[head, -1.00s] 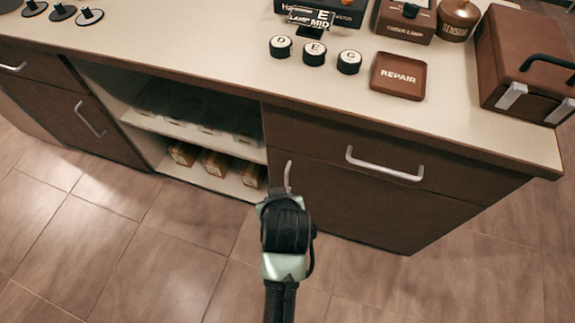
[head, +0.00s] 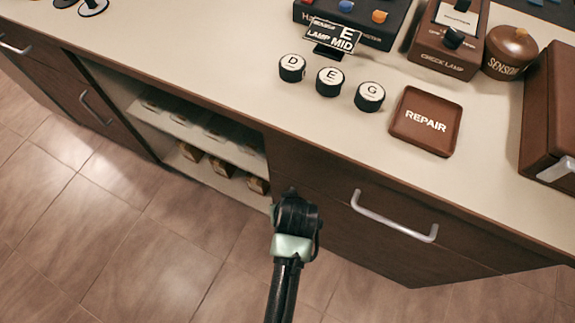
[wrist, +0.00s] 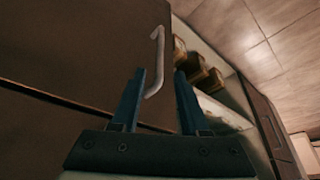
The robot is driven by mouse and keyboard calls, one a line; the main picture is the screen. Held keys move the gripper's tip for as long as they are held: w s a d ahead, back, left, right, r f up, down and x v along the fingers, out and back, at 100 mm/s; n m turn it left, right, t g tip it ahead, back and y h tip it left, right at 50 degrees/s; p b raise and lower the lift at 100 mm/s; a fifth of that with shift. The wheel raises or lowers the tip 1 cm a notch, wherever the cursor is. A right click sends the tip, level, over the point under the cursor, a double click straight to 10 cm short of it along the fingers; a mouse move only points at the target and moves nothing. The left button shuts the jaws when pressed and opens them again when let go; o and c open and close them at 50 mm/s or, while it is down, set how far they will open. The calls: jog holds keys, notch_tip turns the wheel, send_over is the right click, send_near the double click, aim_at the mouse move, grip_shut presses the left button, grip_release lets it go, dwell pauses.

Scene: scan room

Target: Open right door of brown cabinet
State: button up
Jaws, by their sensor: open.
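The brown cabinet's right door (head: 345,240) is below a drawer and looks shut. It fills the upper left of the wrist view (wrist: 85,45). Its upright silver handle (wrist: 157,62) is near the door edge beside the open shelves. In the head view my arm hides this handle. My gripper (head: 291,198) is in front of the door's left edge. In the wrist view its two blue fingers (wrist: 161,74) are apart. The handle's lower end shows between them, closer to the left finger. I cannot tell how deep it sits between them. Nothing is gripped.
A drawer handle (head: 394,216) juts out above the door. Open shelves (head: 215,150) with several small boxes are left of it. The pale countertop (head: 235,85) bears three lettered knobs, a REPAIR tray (head: 426,121) and devices. The tiled floor (head: 130,240) in front is clear.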

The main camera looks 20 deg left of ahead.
jog(key=b+x, duration=0.2)
jog(key=x, duration=0.5)
jog(key=shift+w+a+f+b, duration=0.1)
jog(key=shift+w+f+b, duration=0.1)
jog(key=shift+f+b, duration=0.1)
grip_shut()
dwell(1.0)
